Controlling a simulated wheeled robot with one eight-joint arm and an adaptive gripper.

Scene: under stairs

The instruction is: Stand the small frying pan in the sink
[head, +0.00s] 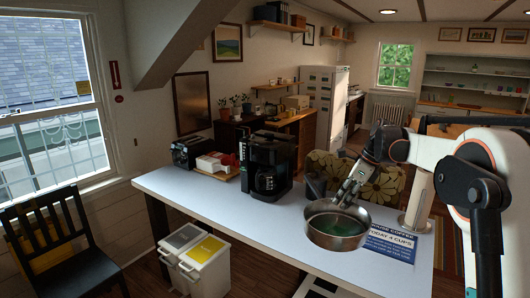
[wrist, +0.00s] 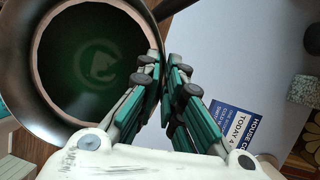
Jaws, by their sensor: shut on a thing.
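The small frying pan (head: 336,226) is a round metal pan with a dark green inside, held over the front edge of the white counter. It also fills the upper left of the wrist view (wrist: 90,65), with a pale emblem on its floor. The pan's open side faces up, roughly level. No sink is visible in either view.
The white counter (head: 225,205) carries a black coffee machine (head: 268,165), a dark toaster (head: 188,152) and a blue coffee sign (head: 392,245). A white cylinder (head: 418,200) stands at right. Bins (head: 205,255) and a black chair (head: 60,245) are at left. The counter's middle is clear.

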